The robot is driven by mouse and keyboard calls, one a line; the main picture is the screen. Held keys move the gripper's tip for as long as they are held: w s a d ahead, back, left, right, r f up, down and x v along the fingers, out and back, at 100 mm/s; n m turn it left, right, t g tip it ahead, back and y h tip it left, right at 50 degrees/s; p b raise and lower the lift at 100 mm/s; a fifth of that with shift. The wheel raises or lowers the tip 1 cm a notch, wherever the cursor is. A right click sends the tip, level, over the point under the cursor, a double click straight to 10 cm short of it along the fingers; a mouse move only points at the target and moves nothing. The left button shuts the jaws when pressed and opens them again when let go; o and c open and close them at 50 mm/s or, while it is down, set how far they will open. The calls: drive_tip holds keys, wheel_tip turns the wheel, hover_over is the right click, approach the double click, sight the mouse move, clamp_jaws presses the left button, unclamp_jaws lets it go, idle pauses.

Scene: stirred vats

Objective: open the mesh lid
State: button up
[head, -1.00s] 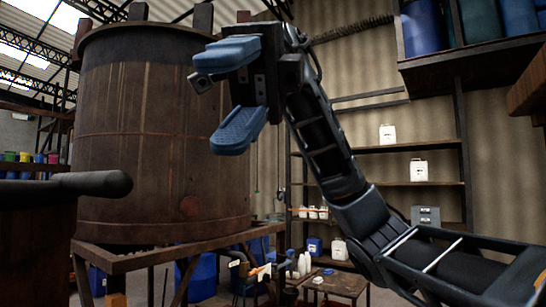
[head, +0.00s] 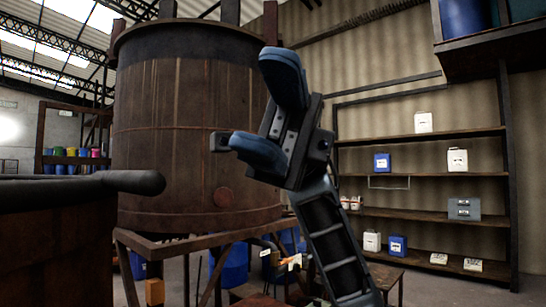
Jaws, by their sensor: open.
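I cannot make out the mesh lid in the head view. A dark vessel or box (head: 50,245) with a thick rounded dark bar (head: 130,182) along its top edge stands close at the lower left; whether the bar belongs to a lid I cannot tell. My gripper (head: 257,105) is in the middle of the view. Its two blue fingers are spread apart, pointing up and left, with nothing between them. It is to the right of the bar and apart from it, in front of the large vat's right side.
A large brown vat (head: 180,130) stands on a rusty frame (head: 165,247) behind my gripper. Shelves (head: 420,213) with white and blue canisters line the right wall. Colored buckets (head: 78,160) are far left. A low table (head: 385,275) is at lower right.

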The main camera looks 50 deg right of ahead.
drive_tip(key=shift+w+d+f+n+g+y+p, duration=0.15)
drive_tip(key=shift+w+d+f+n+g+y, duration=0.15)
drive_tip(key=shift+f+g+y, duration=0.5)
drive_tip(key=shift+w+d+f+n+g+y+p, duration=0.2)
drive_tip(key=shift+d+f+n+g+y, duration=0.15)
drive_tip(key=shift+g+y, duration=0.8)
drive_tip(key=shift+w+d+f+n+g+y+p, duration=0.15)
drive_tip(key=shift+w+d+f+g+y, duration=0.1)
drive_tip(key=shift+f+g+y, duration=0.7)
drive_tip(key=shift+r, duration=0.25)
